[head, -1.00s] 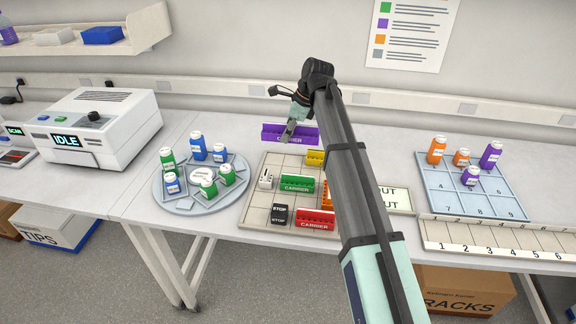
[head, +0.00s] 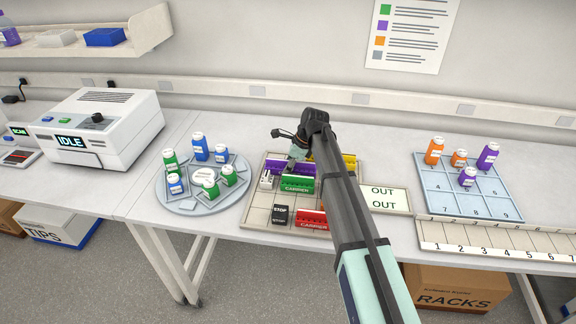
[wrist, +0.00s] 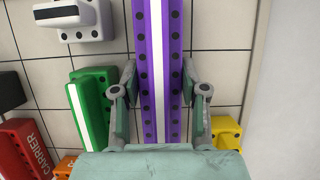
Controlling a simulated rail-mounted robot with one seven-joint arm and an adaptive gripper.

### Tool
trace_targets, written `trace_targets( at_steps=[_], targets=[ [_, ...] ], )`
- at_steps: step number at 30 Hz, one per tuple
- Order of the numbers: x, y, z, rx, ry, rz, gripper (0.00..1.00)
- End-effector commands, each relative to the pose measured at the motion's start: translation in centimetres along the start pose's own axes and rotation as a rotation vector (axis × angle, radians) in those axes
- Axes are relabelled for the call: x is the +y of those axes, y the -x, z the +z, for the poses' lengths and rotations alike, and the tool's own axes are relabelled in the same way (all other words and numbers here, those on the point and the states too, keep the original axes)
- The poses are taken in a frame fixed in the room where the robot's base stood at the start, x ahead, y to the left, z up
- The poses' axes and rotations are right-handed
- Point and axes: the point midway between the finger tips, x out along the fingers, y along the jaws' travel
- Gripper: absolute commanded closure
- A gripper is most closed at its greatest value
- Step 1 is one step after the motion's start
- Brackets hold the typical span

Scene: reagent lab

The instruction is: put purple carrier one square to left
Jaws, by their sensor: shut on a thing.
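The purple carrier (head: 276,167) is a long block at the back of the gridded board (head: 257,211), behind the green carrier (head: 297,184). My gripper (head: 298,153) is above it from behind. In the wrist view my gripper (wrist: 159,105) has one finger on each side of the purple carrier (wrist: 145,60) and is shut on it. The carrier runs lengthwise between the fingers. I cannot tell whether its underside touches the board.
A white block (head: 266,180) stands in front of the purple carrier's left end, a yellow carrier (head: 349,162) to its right. A black STOP block (head: 280,214) and a red carrier (head: 311,218) are at the front. The OUT plate (head: 384,199) lies right of the board.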

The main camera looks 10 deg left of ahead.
Motion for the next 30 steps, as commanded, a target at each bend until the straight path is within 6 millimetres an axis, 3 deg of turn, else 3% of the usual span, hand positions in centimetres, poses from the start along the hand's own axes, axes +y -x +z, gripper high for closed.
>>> trace_targets(
  at_steps=[10, 11, 12, 13, 23, 30],
  targets=[
    [0.0, -0.3, -0.1, -0.001, 0.001, -0.001, 1.00],
    [0.0, -0.3, -0.1, 0.000, 0.001, -0.001, 0.53],
    [0.0, -0.3, -0.1, 0.000, 0.001, -0.001, 0.39],
    [0.0, -0.3, -0.1, 0.000, 0.001, -0.001, 0.32],
    [0.0, -0.2, -0.1, 0.000, 0.001, -0.001, 0.32],
    [-0.1, 1.8, -0.1, -0.001, 0.000, -0.004, 0.32]
  ],
)
